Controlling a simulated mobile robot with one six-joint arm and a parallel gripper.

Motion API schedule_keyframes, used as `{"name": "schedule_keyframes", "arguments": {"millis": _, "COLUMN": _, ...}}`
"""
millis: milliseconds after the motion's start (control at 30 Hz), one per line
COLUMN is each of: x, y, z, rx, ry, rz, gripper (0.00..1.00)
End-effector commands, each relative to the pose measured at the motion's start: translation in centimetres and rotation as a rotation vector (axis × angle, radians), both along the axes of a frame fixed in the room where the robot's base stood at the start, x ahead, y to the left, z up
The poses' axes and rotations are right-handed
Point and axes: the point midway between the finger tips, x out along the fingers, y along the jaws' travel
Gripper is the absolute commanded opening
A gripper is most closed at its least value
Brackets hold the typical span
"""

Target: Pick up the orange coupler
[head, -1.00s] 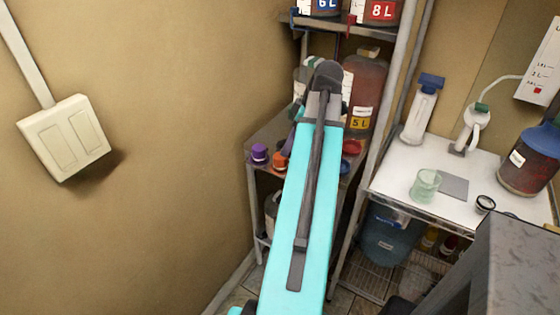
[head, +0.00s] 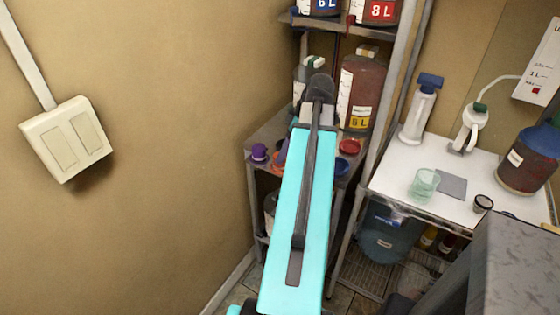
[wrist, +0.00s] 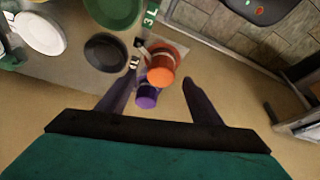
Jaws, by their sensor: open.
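The orange coupler (wrist: 162,66) is in the upper middle of the wrist view, near the shelf's edge. In the head view the orange coupler (head: 277,161) is partly hidden behind my arm. My gripper (wrist: 160,80) is open, with its dark fingers on either side of the line to the orange coupler and nothing held. The coupler appears beyond or level with the fingertips; the exact gap cannot be told. A purple coupler (wrist: 147,97) sits beside the orange one, closer to my gripper's palm in the wrist view.
The metal shelf (head: 262,136) also holds a 5 L jug (head: 362,85), a red cap (head: 349,146) and a blue cap (head: 342,166). A wall (head: 150,220) stands close on the left. A white-topped table (head: 400,180) is to the right.

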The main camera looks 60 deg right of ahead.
Motion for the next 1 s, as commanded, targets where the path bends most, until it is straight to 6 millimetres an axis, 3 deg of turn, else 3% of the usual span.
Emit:
{"name": "schedule_keyframes", "arguments": {"millis": 500, "x": 1.7, "y": 0.7, "z": -3.6, "rx": 0.001, "ry": 0.001, "rz": 0.002, "gripper": 0.60}}
{"name": "schedule_keyframes", "arguments": {"millis": 1000, "x": 1.9, "y": 0.7, "z": -4.0, "rx": 0.000, "ry": 0.000, "rz": 0.001, "gripper": 0.60}}
